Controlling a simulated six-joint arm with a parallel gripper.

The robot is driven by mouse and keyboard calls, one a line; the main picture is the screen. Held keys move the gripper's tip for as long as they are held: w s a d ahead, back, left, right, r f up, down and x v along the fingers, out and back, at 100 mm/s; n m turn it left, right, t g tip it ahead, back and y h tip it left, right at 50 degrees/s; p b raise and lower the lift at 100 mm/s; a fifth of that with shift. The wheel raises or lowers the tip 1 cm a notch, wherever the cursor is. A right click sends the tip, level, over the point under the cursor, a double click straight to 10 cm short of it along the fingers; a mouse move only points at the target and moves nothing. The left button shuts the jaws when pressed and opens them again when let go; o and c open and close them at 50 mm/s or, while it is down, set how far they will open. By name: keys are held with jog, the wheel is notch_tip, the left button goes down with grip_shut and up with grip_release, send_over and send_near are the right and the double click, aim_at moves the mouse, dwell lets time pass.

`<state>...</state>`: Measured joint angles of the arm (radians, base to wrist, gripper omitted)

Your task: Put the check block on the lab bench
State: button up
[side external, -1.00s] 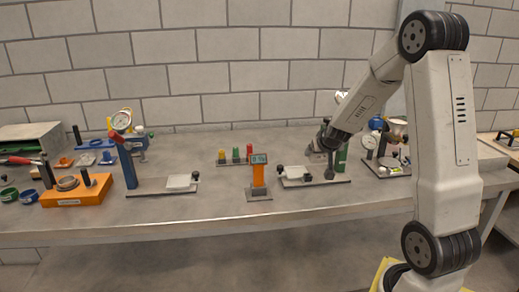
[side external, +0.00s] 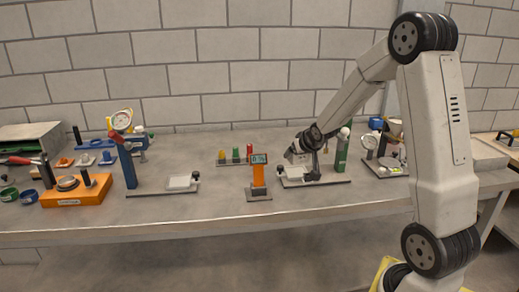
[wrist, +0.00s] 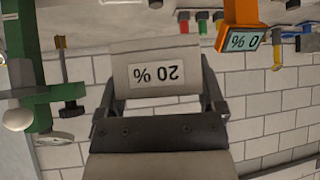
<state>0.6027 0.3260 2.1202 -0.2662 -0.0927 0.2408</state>
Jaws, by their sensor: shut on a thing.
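A pale grey block (wrist: 150,72) is held between the fingers of my gripper (wrist: 160,95) in the wrist view. Its label reads "20 %" upside down; I take it as the check block. In the side external view my gripper (side external: 299,153) is tilted down to the left, above the pale tray of the green-post stand (side external: 341,152). The block is hard to make out at the gripper's tip there. The lab bench (side external: 225,207) is a long grey top with bare surface at the front and middle.
An orange meter (side external: 258,178) stands just left of the gripper; its display reads "0 %" in the wrist view (wrist: 244,40). Behind it is a rack of coloured pieces (side external: 236,155). A blue-post stand with a tray (side external: 180,183) and an orange fixture (side external: 75,192) stand farther left.

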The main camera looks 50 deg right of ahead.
jog(key=w+a+f+n+y, duration=0.1)
jog(key=w+a+n+y, duration=0.1)
jog(key=a, duration=0.6)
jog(key=w+a+n+t+y, duration=0.1)
jog(key=w+a+n+y, duration=0.2)
jog(key=a, duration=0.4)
jog(key=shift+w+a+f+n, duration=0.4)
jog(key=shift+w+n, duration=0.4)
jog(key=shift+w, duration=0.25)
jog(key=w+d+f, duration=0.1)
jog(key=w+f, duration=0.1)
jog(key=w, duration=0.2)
jog(key=w+f, duration=0.3)
jog(key=w, duration=0.1)
jog(key=w+d+f, duration=0.1)
jog(key=w+f, duration=0.2)
jog(key=w, duration=0.1)
jog(key=shift+w+d+f, duration=0.2)
jog(key=shift+d+f, duration=0.05)
jog(key=shift+d, duration=0.1)
jog(key=shift+w+f, duration=0.35)
jog(key=shift+w, duration=0.05)
